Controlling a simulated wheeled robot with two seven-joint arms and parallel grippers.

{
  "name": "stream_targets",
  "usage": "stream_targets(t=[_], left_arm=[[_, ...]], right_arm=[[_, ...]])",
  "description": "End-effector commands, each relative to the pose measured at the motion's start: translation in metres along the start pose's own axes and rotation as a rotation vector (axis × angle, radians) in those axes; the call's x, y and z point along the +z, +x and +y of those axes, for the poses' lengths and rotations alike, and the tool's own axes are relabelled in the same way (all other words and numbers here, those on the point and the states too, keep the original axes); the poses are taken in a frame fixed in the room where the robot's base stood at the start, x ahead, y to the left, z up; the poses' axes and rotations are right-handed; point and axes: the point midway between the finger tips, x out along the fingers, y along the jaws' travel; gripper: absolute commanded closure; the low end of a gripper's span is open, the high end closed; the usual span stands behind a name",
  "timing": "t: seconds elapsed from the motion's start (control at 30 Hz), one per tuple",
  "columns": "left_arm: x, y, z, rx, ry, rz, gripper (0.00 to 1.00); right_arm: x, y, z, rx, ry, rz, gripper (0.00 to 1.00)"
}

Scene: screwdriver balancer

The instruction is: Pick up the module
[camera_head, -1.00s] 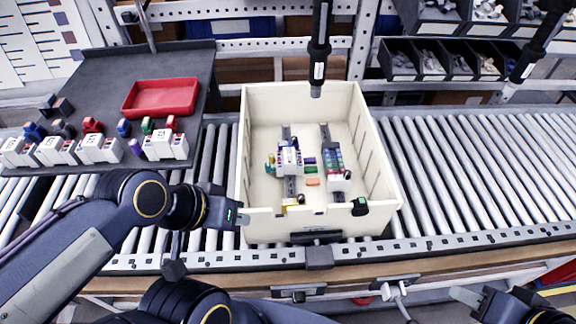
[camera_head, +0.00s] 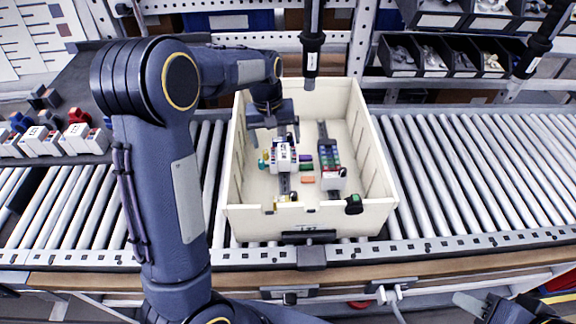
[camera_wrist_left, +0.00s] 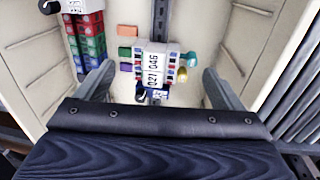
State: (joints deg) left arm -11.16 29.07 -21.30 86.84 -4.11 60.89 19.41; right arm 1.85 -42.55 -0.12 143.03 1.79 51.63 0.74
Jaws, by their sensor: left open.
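The white module (camera_head: 283,158) with printed labels sits on the left rail in the cream bin (camera_head: 375,195). In the left wrist view the same module (camera_wrist_left: 154,66) shows small coloured terminals along its sides. My left gripper (camera_head: 276,138) is inside the bin at the module's far end. In the left wrist view my left gripper (camera_wrist_left: 160,85) is open, its fingers apart on either side of the module, with nothing between them in grip. My right gripper (camera_head: 478,304) is at the lower right, well outside the bin; its opening is unclear.
A second rail with a red, green and blue row of blocks (camera_head: 330,158) lies to the right in the bin. Small coloured blocks (camera_head: 307,168) lie between the rails. A tool (camera_head: 312,50) hangs above the bin's far side. Rollers (camera_head: 460,170) at right are clear.

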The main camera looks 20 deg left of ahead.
Motion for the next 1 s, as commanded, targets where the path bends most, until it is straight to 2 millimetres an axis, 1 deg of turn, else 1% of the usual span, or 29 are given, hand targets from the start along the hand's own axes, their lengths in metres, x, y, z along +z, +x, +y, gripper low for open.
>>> stream_targets(t=[0.03,0.1,0.23,0.37,0.57,0.83,0.9,1.0], left_arm=[[-0.011,0.018,0.006,-0.039,0.000,-0.005,0.11],[-0.021,0.030,0.010,-0.075,-0.005,-0.006,0.11],[-0.029,0.042,0.015,-0.109,-0.008,-0.005,0.11],[-0.031,0.052,0.014,-0.117,-0.009,-0.006,0.11],[-0.031,0.074,0.011,-0.116,-0.009,-0.007,0.11],[-0.032,0.112,0.004,-0.115,-0.009,-0.009,0.11],[-0.032,0.118,0.003,-0.114,-0.009,-0.007,0.11],[-0.032,0.121,0.003,-0.114,-0.009,-0.006,0.11]], right_arm=[[0.001,0.003,0.001,0.000,0.000,0.000,0.64],[0.002,0.004,0.002,0.000,0.000,0.000,0.64],[0.002,0.004,0.002,0.000,0.000,0.000,0.64],[0.002,0.003,0.002,0.000,0.000,0.000,0.64],[0.000,0.001,0.000,0.000,0.000,0.000,0.64],[-0.003,-0.007,-0.003,0.000,0.000,0.000,0.64],[-0.004,-0.007,-0.003,0.000,0.000,0.000,0.64],[-0.004,-0.007,-0.003,0.000,0.000,0.000,0.64]])
